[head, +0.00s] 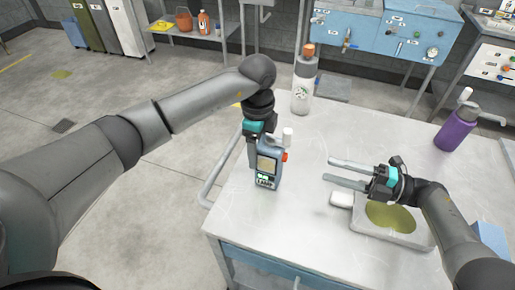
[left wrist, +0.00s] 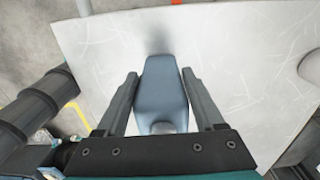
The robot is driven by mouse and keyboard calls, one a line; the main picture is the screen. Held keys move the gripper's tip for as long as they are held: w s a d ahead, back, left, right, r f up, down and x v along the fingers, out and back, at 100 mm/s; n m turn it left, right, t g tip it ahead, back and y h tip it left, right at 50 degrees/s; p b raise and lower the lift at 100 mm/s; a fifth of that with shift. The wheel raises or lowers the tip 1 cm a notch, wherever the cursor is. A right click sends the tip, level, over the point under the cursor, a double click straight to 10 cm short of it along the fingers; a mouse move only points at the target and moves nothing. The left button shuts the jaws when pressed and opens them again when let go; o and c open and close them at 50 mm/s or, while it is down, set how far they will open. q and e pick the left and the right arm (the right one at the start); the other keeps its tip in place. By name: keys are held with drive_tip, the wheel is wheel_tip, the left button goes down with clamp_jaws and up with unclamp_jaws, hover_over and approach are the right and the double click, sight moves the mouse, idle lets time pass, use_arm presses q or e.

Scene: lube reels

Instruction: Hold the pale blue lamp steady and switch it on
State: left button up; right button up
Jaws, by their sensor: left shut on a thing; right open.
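The pale blue lamp (head: 268,166) stands upright near the left edge of the workbench. It has a pale front panel, a dark strip with small marks below it, a white top piece and an orange-red knob (head: 285,156) on its right side. My left gripper (head: 253,153) is shut on the lamp's body from behind. In the left wrist view the lamp's blue-grey body (left wrist: 162,92) sits between the two dark fingers. My right gripper (head: 328,171) is open and empty to the right of the lamp, its fingers pointing left towards it. I cannot tell whether the lamp is lit.
On the workbench (head: 300,225), a tray (head: 402,238) with a yellow-green pool lies below my right gripper. A white block (head: 341,199) is beside it. A grey bottle (head: 302,85) stands at the back and a purple bottle (head: 457,128) at the right. The bench between lamp and right fingers is clear.

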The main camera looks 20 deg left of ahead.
sight(285, 157)
use_arm(q)
clamp_jaws()
use_arm(e)
clamp_jaws()
idle(0.4)
idle(0.7)
idle(0.8)
drive_tip(key=m+t, duration=0.1)
drive_tip(key=f+m+t, duration=0.1)
drive_tip(key=m+t, duration=0.1)
drive_tip(key=w+a+m+t, duration=0.1)
drive_tip(key=t, duration=0.1)
drive_tip(key=shift+a+f+m, duration=0.1)
drive_tip(key=shift+f+m, duration=0.2)
drive_tip(key=shift+m, duration=0.1)
drive_tip(key=s+a+r+m+t+h, duration=0.1)
drive_tip(key=a+m+t+h, duration=0.4)
drive_tip(key=m, duration=0.6)
drive_tip(key=shift+s+a+r+t, duration=0.5)
drive_tip(key=shift+a+t, duration=0.5)
drive_tip(key=shift+t, duration=0.8)
